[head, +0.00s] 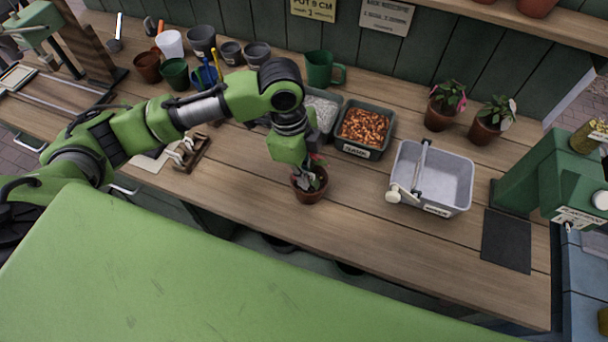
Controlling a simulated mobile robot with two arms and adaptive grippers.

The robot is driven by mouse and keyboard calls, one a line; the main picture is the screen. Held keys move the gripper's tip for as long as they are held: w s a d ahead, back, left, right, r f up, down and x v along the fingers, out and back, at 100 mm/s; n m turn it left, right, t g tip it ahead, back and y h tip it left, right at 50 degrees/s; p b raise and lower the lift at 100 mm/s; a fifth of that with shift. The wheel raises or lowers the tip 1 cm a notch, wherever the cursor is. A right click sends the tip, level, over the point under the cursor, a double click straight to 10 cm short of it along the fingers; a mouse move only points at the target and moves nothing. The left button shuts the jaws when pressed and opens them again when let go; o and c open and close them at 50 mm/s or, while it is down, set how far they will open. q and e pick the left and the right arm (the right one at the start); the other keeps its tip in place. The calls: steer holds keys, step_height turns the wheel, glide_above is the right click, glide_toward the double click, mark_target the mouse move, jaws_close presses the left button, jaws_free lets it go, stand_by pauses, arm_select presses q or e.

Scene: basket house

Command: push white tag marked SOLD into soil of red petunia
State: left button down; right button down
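A small terracotta pot (309,195) with a plant and a bit of red bloom stands near the front edge of the bench; it looks like the red petunia. My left gripper (304,178) points down right over this pot, its fingers among the leaves. The gripper and leaves cover most of the soil. I cannot make out a white SOLD tag, and I cannot tell whether the fingers are open or shut. My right gripper is not in view.
A grey basket (432,176) stands to the right, and a tray of brown chips (366,130) behind. Two potted flowers (440,106) (491,121) stand at the back right. A green mug (321,69) and several pots line the back. The bench between pot and basket is clear.

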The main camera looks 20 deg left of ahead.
arm_select(q)
steer(key=shift+f+b, duration=0.6)
steer(key=shift+f, duration=0.9)
steer(key=c, duration=2.7)
jaws_free()
steer(key=shift+c, duration=0.2)
steer(key=o, duration=0.6)
steer(key=shift+c, duration=0.2)
steer(key=r, duration=0.4)
steer(key=a+r, duration=0.1)
steer(key=r, duration=0.7)
steer(key=shift+a, duration=0.4)
